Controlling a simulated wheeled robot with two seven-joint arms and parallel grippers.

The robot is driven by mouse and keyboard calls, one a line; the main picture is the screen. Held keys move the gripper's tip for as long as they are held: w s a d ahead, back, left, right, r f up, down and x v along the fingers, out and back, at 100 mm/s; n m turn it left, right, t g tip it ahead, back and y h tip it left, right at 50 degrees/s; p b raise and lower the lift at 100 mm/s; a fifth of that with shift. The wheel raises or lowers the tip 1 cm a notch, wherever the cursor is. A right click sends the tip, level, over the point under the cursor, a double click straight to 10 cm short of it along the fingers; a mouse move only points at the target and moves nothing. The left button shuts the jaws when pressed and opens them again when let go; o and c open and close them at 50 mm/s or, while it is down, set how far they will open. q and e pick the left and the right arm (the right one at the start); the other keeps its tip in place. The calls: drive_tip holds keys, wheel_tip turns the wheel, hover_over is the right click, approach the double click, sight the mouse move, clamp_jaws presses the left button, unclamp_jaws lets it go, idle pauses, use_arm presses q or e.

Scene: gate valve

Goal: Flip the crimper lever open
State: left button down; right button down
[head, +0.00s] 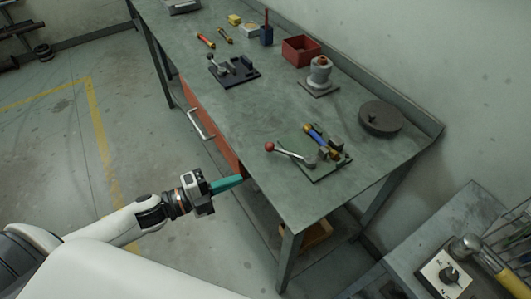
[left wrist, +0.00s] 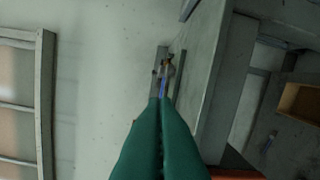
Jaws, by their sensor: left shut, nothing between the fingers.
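A lever with a red ball knob (head: 270,147) lies low and slanted over a green plate (head: 325,172) near the bench's front edge in the head view; I take it as the crimper lever. A blue and yellow part (head: 318,137) sits behind it on the plate. My left gripper (head: 240,181) is shut and empty, with teal fingers, in front of the bench edge and apart from the lever. In the left wrist view the closed fingers (left wrist: 163,102) point toward a small device with a blue part (left wrist: 163,86), partly hidden. My right gripper is out of view.
The bench (head: 235,110) also holds a dark plate with a lever (head: 240,74), a red box (head: 300,50), a grey fitting (head: 319,72) and a dark round disc (head: 380,118). A drawer handle (head: 201,124) juts from its front. A side table (head: 450,240) stands at lower right.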

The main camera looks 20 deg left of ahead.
use_arm(q)
drive_tip(key=p, duration=0.3)
approach(290, 153)
drive_tip(key=d, duration=0.1)
drive_tip(key=d+r, duration=0.1)
drive_tip(key=d, duration=0.1)
drive_tip(key=shift+w+d+r, duration=0.1)
drive_tip(key=shift+r, duration=0.05)
drive_tip(key=shift+w+a+f, duration=0.2)
drive_tip(key=shift+w+a, duration=0.15)
drive_tip(key=shift+w, duration=0.15)
drive_tip(key=shift+w+a+f, duration=0.2)
drive_tip(key=shift+w+a, duration=0.15)
drive_tip(key=shift+w, duration=0.15)
drive_tip(key=shift+w+a+f, duration=0.2)
drive_tip(key=shift+w+a, duration=0.2)
drive_tip(key=shift+w, duration=0.15)
drive_tip(key=shift+w+a, duration=0.2)
drive_tip(key=shift+w, duration=0.5)
drive_tip(key=shift+s, duration=0.1)
